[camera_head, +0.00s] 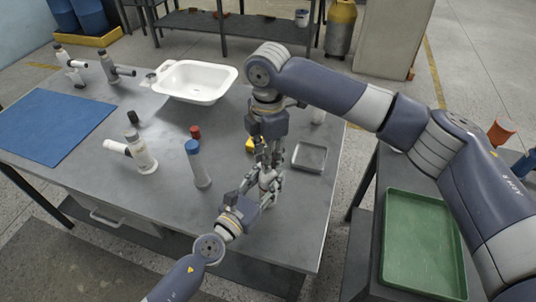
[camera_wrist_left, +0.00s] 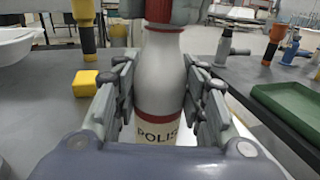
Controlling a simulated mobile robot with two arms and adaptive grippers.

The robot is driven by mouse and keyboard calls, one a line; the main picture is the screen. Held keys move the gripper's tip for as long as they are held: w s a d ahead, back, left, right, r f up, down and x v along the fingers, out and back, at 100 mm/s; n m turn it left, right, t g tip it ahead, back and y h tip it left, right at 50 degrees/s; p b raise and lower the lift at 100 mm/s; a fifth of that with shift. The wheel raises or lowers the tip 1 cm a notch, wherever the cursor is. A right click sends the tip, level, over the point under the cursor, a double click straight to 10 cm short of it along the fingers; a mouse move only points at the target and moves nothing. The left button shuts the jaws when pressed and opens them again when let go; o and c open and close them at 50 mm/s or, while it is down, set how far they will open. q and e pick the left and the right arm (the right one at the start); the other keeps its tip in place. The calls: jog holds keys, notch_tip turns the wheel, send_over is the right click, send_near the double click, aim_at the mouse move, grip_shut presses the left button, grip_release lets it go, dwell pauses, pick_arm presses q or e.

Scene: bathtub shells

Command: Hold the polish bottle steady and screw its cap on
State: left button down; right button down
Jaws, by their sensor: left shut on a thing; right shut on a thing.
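The polish bottle (camera_wrist_left: 160,75) is white with red bands and stands upright in the left wrist view, with "POLIS" readable on its front. My left gripper (camera_head: 262,190) is shut around its body from the near side; its fingers press both sides in the left wrist view (camera_wrist_left: 158,95). My right gripper (camera_head: 268,158) points down from above, shut on the red cap (camera_wrist_left: 163,12) at the bottle's top. Fingers hide much of the cap, and I cannot tell how its thread sits on the neck. In the head view the grippers mostly cover the bottle.
A blue-capped bottle (camera_head: 198,165) and a red cap (camera_head: 196,131) stand left of the grippers. A yellow block (camera_head: 250,145) and a shallow grey tray (camera_head: 324,158) are close by. A white basin (camera_head: 197,98), a blue mat (camera_head: 45,125) and a green tray (camera_head: 390,235) lie farther off.

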jog(key=m, duration=1.4)
jog(key=c, duration=1.3)
grip_release()
jog(key=shift+r, duration=0.1)
notch_tip(320, 180, up, 12)
jog(key=shift+f, duration=0.15)
pick_arm(q)
jog(key=c, duration=0.9)
grip_release()
